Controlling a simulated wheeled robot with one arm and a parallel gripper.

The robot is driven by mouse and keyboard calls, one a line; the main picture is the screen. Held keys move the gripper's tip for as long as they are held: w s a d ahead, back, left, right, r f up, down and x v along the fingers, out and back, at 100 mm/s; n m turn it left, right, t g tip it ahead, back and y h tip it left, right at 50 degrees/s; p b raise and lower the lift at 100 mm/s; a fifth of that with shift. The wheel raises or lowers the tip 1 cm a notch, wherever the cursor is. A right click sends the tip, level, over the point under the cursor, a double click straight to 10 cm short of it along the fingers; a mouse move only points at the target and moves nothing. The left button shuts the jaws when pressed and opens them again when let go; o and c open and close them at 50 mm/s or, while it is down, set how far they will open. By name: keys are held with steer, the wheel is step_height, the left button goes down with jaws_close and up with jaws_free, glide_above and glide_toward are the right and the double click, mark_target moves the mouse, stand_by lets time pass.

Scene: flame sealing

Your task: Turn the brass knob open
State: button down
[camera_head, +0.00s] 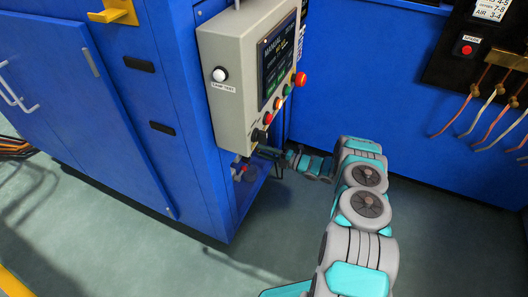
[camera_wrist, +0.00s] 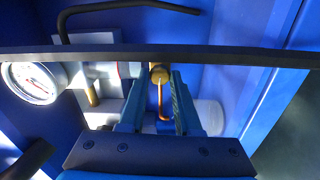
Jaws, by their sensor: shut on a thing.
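The brass knob (camera_wrist: 158,73) shows in the wrist view, between the tips of my gripper's fingers (camera_wrist: 157,88). The two fingers reach forward on either side of it, and my gripper is shut on it. A dark bar crosses the view just above the knob and hides part of what lies behind. In the head view my gripper (camera_head: 268,151) is at the blue cabinet, just under the grey control box (camera_head: 232,85). The knob cannot be made out there.
A round gauge (camera_wrist: 32,82) is left of the knob, and a thin copper tube (camera_wrist: 162,103) runs below it. A black bent rod (camera_wrist: 130,9) is above. Hoses (camera_head: 477,108) hang on the right wall. Open floor (camera_head: 285,230) lies before the cabinet.

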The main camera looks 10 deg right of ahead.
steer(key=shift+a, duration=0.1)
steer(key=c, duration=0.6)
jaws_free()
steer(key=v, duration=0.8)
